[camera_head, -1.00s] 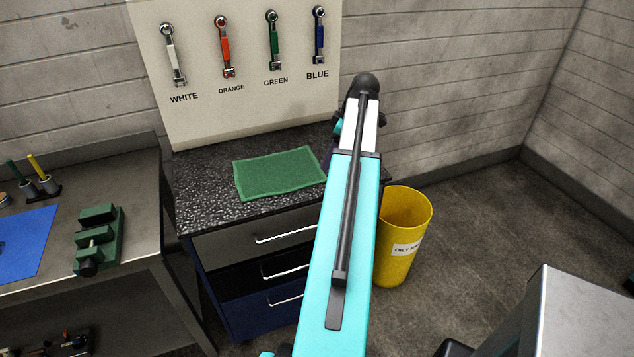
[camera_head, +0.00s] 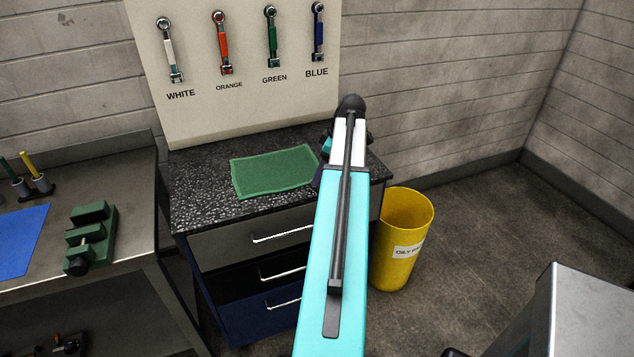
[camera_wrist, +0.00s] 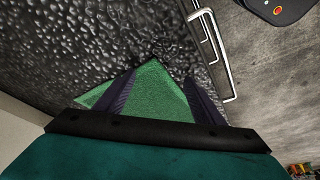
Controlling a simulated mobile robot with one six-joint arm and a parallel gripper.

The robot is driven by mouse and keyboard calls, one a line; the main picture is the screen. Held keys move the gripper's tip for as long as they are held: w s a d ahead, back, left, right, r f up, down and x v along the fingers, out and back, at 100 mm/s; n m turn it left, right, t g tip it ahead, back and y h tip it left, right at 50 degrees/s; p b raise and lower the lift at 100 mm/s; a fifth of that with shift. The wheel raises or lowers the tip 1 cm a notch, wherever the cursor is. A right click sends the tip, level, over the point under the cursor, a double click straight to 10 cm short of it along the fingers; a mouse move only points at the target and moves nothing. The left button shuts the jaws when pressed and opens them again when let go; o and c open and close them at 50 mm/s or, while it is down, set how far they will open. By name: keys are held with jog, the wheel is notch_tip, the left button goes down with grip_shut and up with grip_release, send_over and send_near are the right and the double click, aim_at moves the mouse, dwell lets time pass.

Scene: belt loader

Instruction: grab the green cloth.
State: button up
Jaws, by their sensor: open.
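The green cloth (camera_head: 273,171) lies flat on the speckled black top of the drawer cabinet (camera_head: 205,205). In the wrist view the green cloth (camera_wrist: 152,95) shows between and below the two dark fingers of my gripper (camera_wrist: 158,88), with one corner pointing away between them. My gripper is open and nothing is held in it. The gripper is above the cabinet top; its height over the cloth is hard to tell. In the head view my arm hides most of the gripper, near the cloth's right edge. The near part of the cloth is hidden by my gripper in the wrist view.
A board with white, orange, green and blue wrenches (camera_head: 272,38) stands behind the cabinet. A yellow bin (camera_head: 405,240) stands on the floor to the right. A workbench with a green vise (camera_head: 91,238) is at the left. Drawer handles (camera_wrist: 212,45) stick out from the cabinet's front.

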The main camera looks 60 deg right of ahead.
jog(key=shift+w+f, duration=0.15)
jog(key=shift+f, duration=0.2)
dwell(0.3)
grip_shut()
dwell(0.5)
jog(key=shift+r, duration=0.15)
notch_tip(320, 180, up, 12)
jog(key=p, duration=0.6)
notch_tip(320, 180, up, 9)
jog(key=p, duration=0.4)
dwell(0.4)
notch_tip(320, 180, up, 9)
dwell(0.5)
